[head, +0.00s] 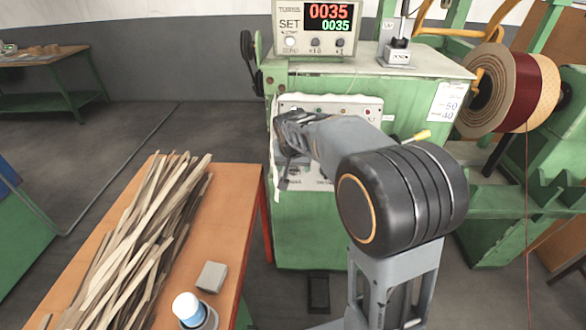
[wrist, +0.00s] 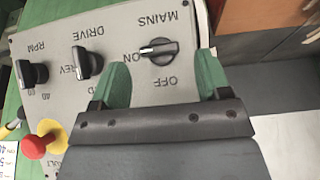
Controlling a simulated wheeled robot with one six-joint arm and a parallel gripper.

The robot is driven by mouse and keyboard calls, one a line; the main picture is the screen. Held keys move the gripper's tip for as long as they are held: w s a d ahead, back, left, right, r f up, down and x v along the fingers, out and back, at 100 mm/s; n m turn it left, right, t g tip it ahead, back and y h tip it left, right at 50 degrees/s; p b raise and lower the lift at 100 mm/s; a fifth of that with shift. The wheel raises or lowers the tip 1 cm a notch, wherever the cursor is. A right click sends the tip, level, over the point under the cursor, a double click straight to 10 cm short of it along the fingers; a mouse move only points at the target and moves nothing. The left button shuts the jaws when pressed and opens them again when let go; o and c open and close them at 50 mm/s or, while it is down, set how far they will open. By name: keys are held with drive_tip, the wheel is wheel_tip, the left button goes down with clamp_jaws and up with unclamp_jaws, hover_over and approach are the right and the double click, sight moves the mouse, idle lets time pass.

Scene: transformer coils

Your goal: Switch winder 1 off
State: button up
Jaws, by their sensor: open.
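The green winder (head: 400,95) stands ahead with its grey control panel (head: 350,104) on the front; I see no winder number. In the wrist view the panel (wrist: 100,30) shows upside down. Its black MAINS knob (wrist: 158,50) has its white mark pointing left, at ON; OFF is printed below the knob. My gripper (wrist: 161,70) is open, its green fingertips on either side just below the knob, apart from each other and with nothing held. In the head view my gripper (head: 288,140) is in front of the panel's left part and hides some of it.
DRIVE knob (wrist: 89,65), RPM knob (wrist: 31,73) and a red stop button (wrist: 36,146) lie left of MAINS. A counter (head: 318,28) reads 0035 twice. A wooden-topped bench (head: 235,215) with strips stands near left. A wire spool (head: 520,85) is at right.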

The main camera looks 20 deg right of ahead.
sight(294, 171)
drive_tip(key=shift+x, duration=1.1)
drive_tip(key=c, duration=0.9)
